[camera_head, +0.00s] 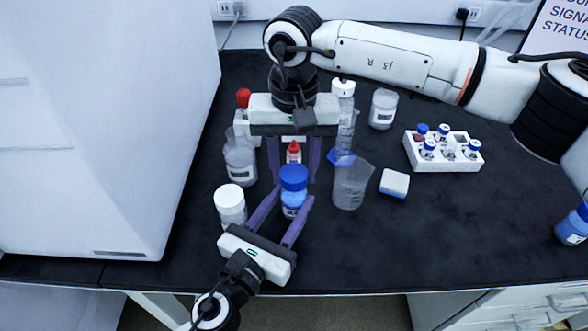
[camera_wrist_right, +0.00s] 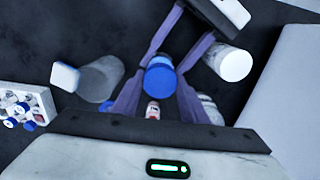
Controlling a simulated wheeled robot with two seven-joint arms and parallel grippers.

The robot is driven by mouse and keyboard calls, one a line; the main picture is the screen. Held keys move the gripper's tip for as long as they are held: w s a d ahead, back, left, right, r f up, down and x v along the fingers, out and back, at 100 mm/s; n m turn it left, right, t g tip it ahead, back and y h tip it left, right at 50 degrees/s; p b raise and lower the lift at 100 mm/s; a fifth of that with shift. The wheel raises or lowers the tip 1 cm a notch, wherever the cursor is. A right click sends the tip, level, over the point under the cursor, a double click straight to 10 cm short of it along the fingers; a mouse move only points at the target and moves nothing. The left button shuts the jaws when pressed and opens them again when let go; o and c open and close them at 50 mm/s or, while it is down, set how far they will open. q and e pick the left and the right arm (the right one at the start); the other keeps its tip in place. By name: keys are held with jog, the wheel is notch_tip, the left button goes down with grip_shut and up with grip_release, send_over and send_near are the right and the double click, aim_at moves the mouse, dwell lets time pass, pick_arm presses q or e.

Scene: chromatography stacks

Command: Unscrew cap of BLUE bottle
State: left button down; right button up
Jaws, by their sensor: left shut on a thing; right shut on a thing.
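The blue bottle (camera_head: 291,205) stands upright at the front middle of the bench, its blue cap (camera_head: 293,175) on top. My left gripper (camera_head: 288,200) reaches in from the front and is shut on the bottle's body below the cap. My right gripper (camera_head: 293,180) comes from the back and above, shut on the cap from both sides. In the right wrist view the cap (camera_wrist_right: 160,78) sits between the fingertips of my right gripper. The bottle's body is mostly hidden there. I cannot tell how far the cap is turned.
A white-capped bottle (camera_head: 230,205) stands close left of the blue bottle, a beaker (camera_head: 350,185) close right. A small red-capped bottle (camera_head: 293,153) is behind, between my right fingers. A white vial rack (camera_head: 442,158) and a blue-white block (camera_head: 394,183) are further right.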

aim_at(294, 173)
jog(key=shift+r, duration=0.55)
jog(key=shift+r, duration=2)
pick_arm(q)
jog(key=c, duration=0.9)
grip_release()
jog(key=shift+s, duration=0.1)
